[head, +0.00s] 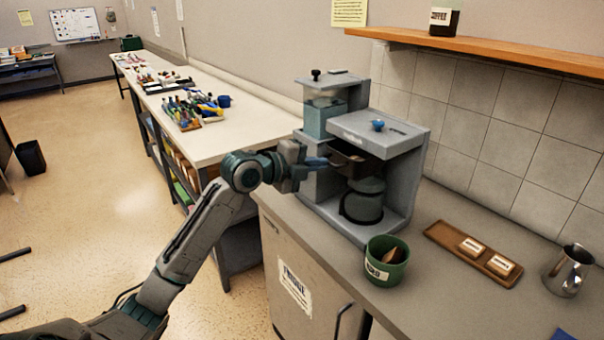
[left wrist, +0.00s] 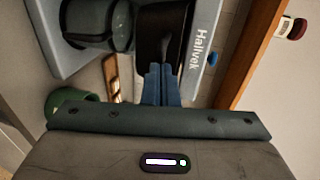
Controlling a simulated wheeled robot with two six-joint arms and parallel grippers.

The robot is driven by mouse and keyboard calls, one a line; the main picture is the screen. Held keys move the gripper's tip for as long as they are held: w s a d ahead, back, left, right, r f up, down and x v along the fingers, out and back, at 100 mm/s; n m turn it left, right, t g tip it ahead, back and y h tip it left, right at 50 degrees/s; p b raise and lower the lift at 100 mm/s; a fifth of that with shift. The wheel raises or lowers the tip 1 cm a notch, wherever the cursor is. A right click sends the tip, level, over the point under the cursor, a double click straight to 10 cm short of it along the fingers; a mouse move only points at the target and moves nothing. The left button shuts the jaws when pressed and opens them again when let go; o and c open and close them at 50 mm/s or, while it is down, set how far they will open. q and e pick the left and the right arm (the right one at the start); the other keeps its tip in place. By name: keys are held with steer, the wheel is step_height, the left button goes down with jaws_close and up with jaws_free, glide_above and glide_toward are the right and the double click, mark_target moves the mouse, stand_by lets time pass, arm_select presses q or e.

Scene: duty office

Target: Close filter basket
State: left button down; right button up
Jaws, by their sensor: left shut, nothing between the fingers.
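The grey coffee machine (head: 375,135) stands on the counter. Its dark filter basket (head: 352,160) sits under the top housing and above the glass carafe (head: 362,200). The basket appears to stick out on the side facing my arm. My left gripper (head: 325,162) is shut and empty, with its fingertips at the basket's front; I cannot tell if they touch. In the left wrist view the blue fingers (left wrist: 162,85) are together in front of the dark basket (left wrist: 162,35), with the carafe (left wrist: 100,25) to the left. My right gripper is not in view.
A green pot (head: 387,262) stands before the machine. A wooden tray (head: 445,238) with two labelled blocks and a metal jug (head: 567,270) are to the right. A shelf (head: 490,52) runs above. A long white workbench (head: 235,130) with tools lies behind my left arm.

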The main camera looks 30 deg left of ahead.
mark_target(339, 155)
arm_select(q)
steer(key=w+d, duration=0.1)
steer(key=w, duration=0.2)
steer(key=w+d, duration=0.1)
steer(key=w, duration=0.1)
steer(key=shift+w+d+r, duration=0.1)
steer(key=shift+w+d, duration=0.15)
steer(key=shift+d, duration=0.05)
steer(key=shift+r, duration=0.1)
steer(key=shift+s, duration=0.1)
